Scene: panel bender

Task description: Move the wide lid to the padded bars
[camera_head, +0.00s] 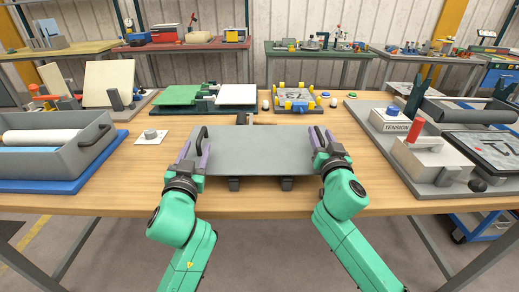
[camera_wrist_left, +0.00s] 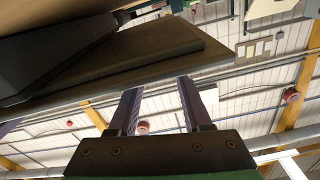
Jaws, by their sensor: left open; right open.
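A grey bin (camera_head: 60,160) on a blue base stands left. A tension unit (camera_head: 400,120) and a grey tray station stand right. Green and white plates (camera_head: 205,95) and a yellow-posted fixture (camera_head: 297,100) stand behind the lid.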

